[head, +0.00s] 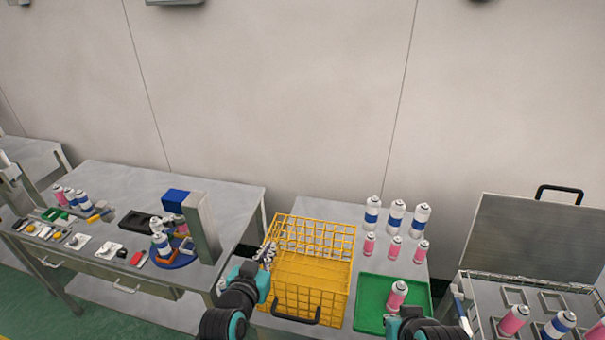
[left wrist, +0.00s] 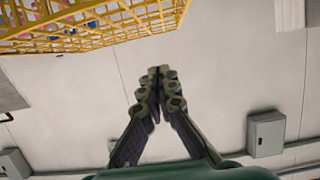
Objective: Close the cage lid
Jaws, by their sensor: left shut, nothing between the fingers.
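The yellow wire cage (head: 312,303) stands on the middle table, with a dark handle (head: 297,318) low at its front. A yellow grid panel (head: 315,236) rises at its back and looks like the raised lid; its hinge is not clear. My left gripper (head: 267,252) is at the cage's left side, near the grid's left edge. In the left wrist view its fingers (left wrist: 158,75) are together and empty, with yellow mesh (left wrist: 95,25) at the upper left, apart from them. My right arm shows at the bottom edge by the green tray; its fingertips cannot be made out.
The green tray (head: 366,318) right of the cage holds a pink can (head: 396,296). Several cans stand behind it. An open grey case (head: 535,240) with cans is at the right. The left table (head: 110,190) carries parts, cans and a metal post (head: 201,228).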

